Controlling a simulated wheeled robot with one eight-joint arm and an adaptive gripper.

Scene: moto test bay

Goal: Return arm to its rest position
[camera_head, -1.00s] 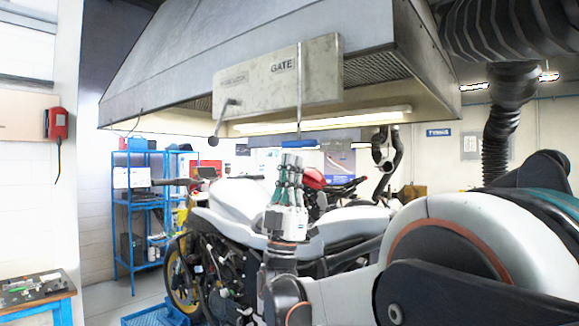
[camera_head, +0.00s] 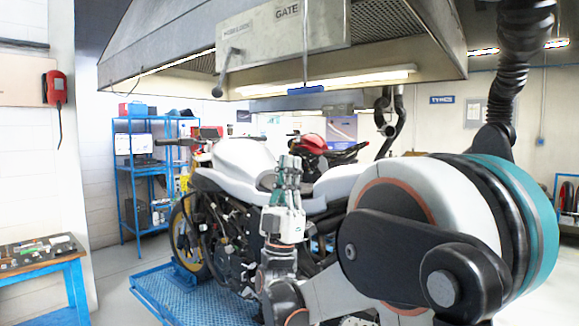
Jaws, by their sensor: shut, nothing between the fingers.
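My gripper (camera_head: 288,168) is in the middle of the camera_head view, pointing up, with its fingers together and nothing between them. My arm is folded, with its large white, black and teal joint filling the lower right. The gripper stands in front of the white motorcycle (camera_head: 240,158) and hides part of its seat area. I cannot tell the distance between them. A blue-handled hanging pull (camera_head: 306,90) hangs above the gripper, apart from it.
A grey hood (camera_head: 200,40) with a box marked GATE (camera_head: 280,38) overhangs the bay. The motorcycle stands on a blue platform (camera_head: 170,290). A blue shelf (camera_head: 140,185) and a blue table (camera_head: 45,275) are on the left. Floor shows between table and platform.

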